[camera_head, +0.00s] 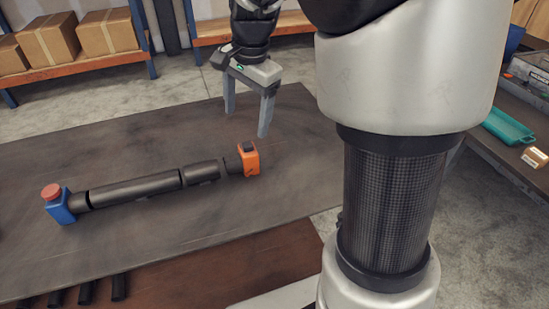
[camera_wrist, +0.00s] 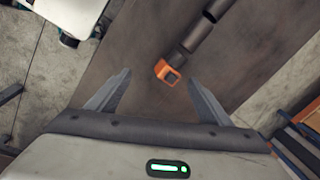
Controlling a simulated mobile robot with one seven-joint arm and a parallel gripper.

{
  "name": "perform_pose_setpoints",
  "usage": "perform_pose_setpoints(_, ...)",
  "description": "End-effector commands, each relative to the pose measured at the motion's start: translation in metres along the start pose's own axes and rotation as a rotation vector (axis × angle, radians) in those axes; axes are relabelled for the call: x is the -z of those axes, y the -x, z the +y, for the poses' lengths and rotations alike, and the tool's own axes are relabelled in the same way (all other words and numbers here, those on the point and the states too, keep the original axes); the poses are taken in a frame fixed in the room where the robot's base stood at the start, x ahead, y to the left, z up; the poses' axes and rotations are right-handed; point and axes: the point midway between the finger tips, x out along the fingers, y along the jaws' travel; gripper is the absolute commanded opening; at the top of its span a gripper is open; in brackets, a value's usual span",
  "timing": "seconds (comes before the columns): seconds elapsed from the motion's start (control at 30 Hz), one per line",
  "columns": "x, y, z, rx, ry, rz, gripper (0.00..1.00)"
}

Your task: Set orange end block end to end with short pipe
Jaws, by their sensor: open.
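The orange end block (camera_head: 251,160) stands on the dark table (camera_head: 150,240), with a short black stub facing left toward the short pipe (camera_head: 201,172). The short pipe lies in line with it, and a narrow gap seems to show between them in the head view. The orange end block also shows in the wrist view (camera_wrist: 167,73), with the black short pipe (camera_wrist: 197,34) beyond it. My gripper (camera_head: 247,118) is open and empty, above the table and apart from the block. In the wrist view the block appears between the open fingers (camera_wrist: 160,85).
A long black pipe (camera_head: 135,188) lies left of the short pipe, leading to a blue end block (camera_head: 59,205) with a red cap (camera_head: 51,191). Cardboard boxes (camera_head: 105,32) sit on a shelf behind. A side table at right holds a green item (camera_head: 508,127). The table's right part is clear.

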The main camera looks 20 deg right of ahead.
Motion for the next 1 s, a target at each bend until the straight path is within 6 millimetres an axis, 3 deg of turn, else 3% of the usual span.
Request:
perform_pose_setpoints(0.03, -0.012, 0.023, 0.018, 0.04, 0.099, 0.015, 0.73)
perform_pose_setpoints(0.2, -0.053, 0.067, 0.079, 0.118, 0.475, 0.104, 0.73)
perform_pose_setpoints(0.4, -0.09, 0.08, 0.143, 0.135, 0.849, 0.247, 0.73)
perform_pose_setpoints(0.5, -0.1, 0.077, 0.163, 0.126, 0.967, 0.297, 0.73)
perform_pose_setpoints(0.67, -0.105, 0.073, 0.176, 0.113, 1.054, 0.334, 0.73)
perform_pose_setpoints(1.0, -0.106, 0.078, 0.175, 0.113, 1.06, 0.334, 0.73)
